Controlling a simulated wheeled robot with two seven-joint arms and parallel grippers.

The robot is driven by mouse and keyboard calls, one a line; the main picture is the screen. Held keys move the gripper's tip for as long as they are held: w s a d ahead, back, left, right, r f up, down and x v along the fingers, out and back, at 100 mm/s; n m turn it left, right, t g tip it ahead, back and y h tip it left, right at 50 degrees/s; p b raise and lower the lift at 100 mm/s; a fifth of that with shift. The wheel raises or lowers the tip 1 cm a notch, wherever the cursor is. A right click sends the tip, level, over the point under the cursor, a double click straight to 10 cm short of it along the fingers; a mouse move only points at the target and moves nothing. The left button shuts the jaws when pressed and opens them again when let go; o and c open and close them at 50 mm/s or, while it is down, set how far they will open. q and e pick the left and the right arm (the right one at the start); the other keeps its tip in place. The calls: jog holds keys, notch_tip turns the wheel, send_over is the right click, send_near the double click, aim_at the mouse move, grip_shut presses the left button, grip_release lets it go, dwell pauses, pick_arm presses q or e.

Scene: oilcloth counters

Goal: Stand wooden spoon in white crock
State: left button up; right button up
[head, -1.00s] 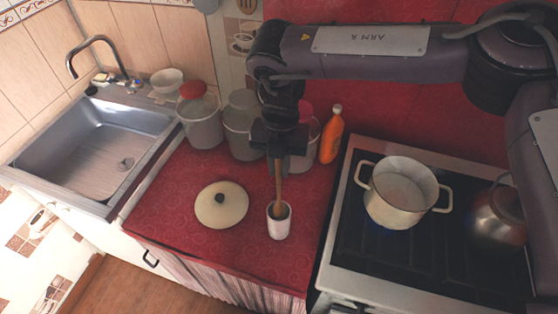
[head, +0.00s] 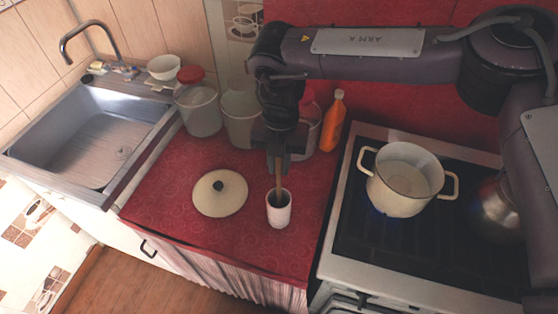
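The white crock (head: 279,212) stands upright on the red counter, to the right of a cream pot lid. The wooden spoon (head: 279,182) is upright above it, its lower end inside the crock's mouth and hidden by the wall. My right gripper (head: 279,165) is just above the crock, pointing down. Its fingers are shut on the upper part of the spoon, which they partly hide. My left gripper is not in view.
The cream lid (head: 220,193) lies left of the crock. Clear canisters (head: 200,112) and an orange bottle (head: 333,122) stand behind. A cream pot (head: 404,182) and a metal kettle (head: 497,210) are on the stove at right. A sink (head: 90,135) is at left.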

jog(key=o, duration=0.4)
jog(key=r, duration=0.2)
jog(key=r+b, duration=0.1)
jog(key=r, duration=0.2)
jog(key=w+r+b, duration=0.1)
jog(key=r, duration=0.1)
jog(key=shift+d+r, duration=0.1)
jog(key=shift+r, duration=0.3)
dwell(0.5)
